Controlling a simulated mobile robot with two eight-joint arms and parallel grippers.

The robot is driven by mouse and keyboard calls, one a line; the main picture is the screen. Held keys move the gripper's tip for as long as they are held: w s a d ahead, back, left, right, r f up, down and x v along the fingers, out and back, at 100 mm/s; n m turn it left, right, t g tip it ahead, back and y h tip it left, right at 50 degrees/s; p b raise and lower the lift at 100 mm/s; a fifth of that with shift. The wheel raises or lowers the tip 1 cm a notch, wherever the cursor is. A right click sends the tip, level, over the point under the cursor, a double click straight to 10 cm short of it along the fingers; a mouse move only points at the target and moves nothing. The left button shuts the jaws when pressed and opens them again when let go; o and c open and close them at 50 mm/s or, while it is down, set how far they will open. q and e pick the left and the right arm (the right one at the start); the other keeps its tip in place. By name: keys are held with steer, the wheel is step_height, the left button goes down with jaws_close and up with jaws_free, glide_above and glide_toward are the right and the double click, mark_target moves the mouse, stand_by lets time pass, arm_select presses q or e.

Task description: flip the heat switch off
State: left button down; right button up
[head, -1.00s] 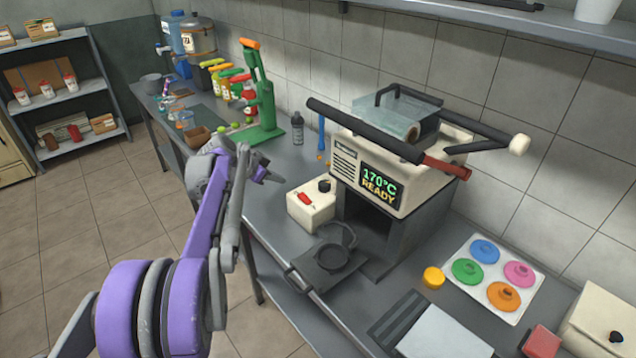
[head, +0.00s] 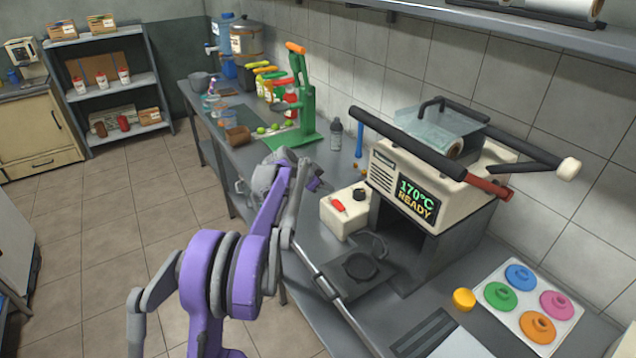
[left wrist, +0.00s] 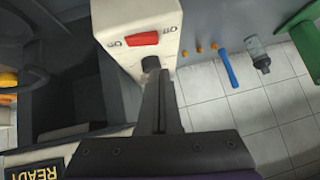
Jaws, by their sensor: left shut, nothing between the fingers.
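The heat switch is a red rocker (head: 338,205) on top of a small cream box (head: 343,222) with a black knob (head: 359,195). In the left wrist view the red rocker (left wrist: 142,39) lies between two small labels, seemingly ON on the left and OFF on the right. I cannot tell which side is pressed down. My left gripper (head: 319,186) is shut and empty, beside the box on its far left side. In the left wrist view its fingertips (left wrist: 155,76) overlap the edge of the black knob (left wrist: 151,62); contact is unclear. My right gripper is out of view.
The press (head: 430,190), its display reading 170°C READY, stands right of the box. A grey bottle (head: 336,134), a blue tool (head: 359,140) and a green juicer (head: 308,115) stand behind the box.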

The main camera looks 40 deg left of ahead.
mark_target(337, 202)
arm_select(q)
steer(key=f, duration=0.2)
steer(key=w+f, duration=0.1)
steer(key=f, duration=0.1)
steer(key=shift+w+a, duration=0.15)
steer(key=shift+w, duration=0.05)
steer(key=shift+a+f, duration=0.15)
steer(key=shift+f, duration=0.4)
steer(key=shift+a+f+n+h, duration=0.35)
steer(key=shift+f+h, duration=0.15)
steer(key=shift+h, duration=0.1)
steer(key=shift+d+r, duration=0.1)
steer(key=shift+d, duration=0.15)
steer(key=shift+s+d+r, duration=0.15)
steer(key=shift+d+r, duration=0.1)
steer(key=shift+d, duration=0.35)
